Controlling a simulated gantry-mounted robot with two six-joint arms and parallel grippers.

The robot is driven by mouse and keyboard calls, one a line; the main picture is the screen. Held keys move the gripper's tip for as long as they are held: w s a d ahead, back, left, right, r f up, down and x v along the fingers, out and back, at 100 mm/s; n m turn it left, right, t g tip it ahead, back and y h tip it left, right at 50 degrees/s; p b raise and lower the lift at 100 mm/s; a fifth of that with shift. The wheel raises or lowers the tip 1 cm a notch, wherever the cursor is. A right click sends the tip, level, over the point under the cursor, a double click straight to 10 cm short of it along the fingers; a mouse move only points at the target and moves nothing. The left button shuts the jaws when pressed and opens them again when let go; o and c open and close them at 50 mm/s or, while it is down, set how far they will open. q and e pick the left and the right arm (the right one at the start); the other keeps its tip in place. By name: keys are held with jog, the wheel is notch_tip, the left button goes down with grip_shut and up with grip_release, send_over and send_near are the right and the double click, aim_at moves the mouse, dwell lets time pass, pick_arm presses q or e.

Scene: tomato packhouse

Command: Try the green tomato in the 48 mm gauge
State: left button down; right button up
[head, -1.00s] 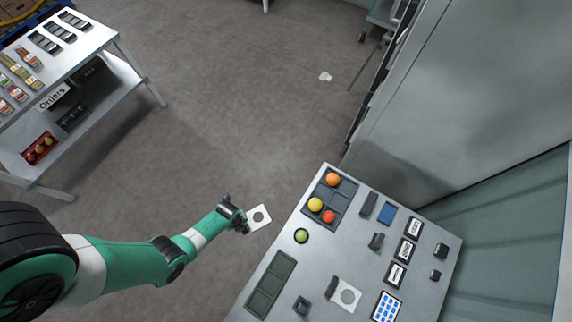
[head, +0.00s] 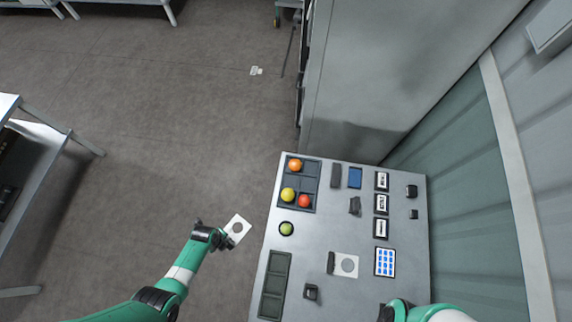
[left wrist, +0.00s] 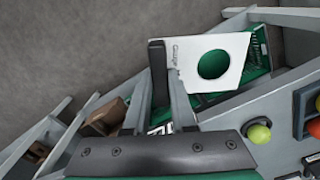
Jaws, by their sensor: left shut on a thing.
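The green tomato (head: 286,228) sits near the left edge of the grey table, just below the dark tray. It also shows in the left wrist view (left wrist: 259,133). My left gripper (head: 228,237) is shut on a white gauge plate (head: 238,228) with one round hole, held off the table's left side, over the floor. In the left wrist view the plate (left wrist: 182,76) bears small "Gauge" lettering; its number is too blurred to read. The hole is empty. A second holed white plate (head: 346,265) is on the table. My right gripper (head: 387,312) is partly cut off at the bottom edge.
The dark tray (head: 311,199) holds orange, yellow and red tomatoes. An empty dark tray (head: 275,285) lies at the table's front left. Labelled cards (head: 381,204), a blue-dotted panel (head: 385,262) and small dark blocks fill the right. A tall grey cabinet (head: 365,90) stands behind.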

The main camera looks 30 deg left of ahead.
pick_arm(q)
jog(key=shift+r+p, duration=3.45)
jog(key=shift+r, duration=0.25)
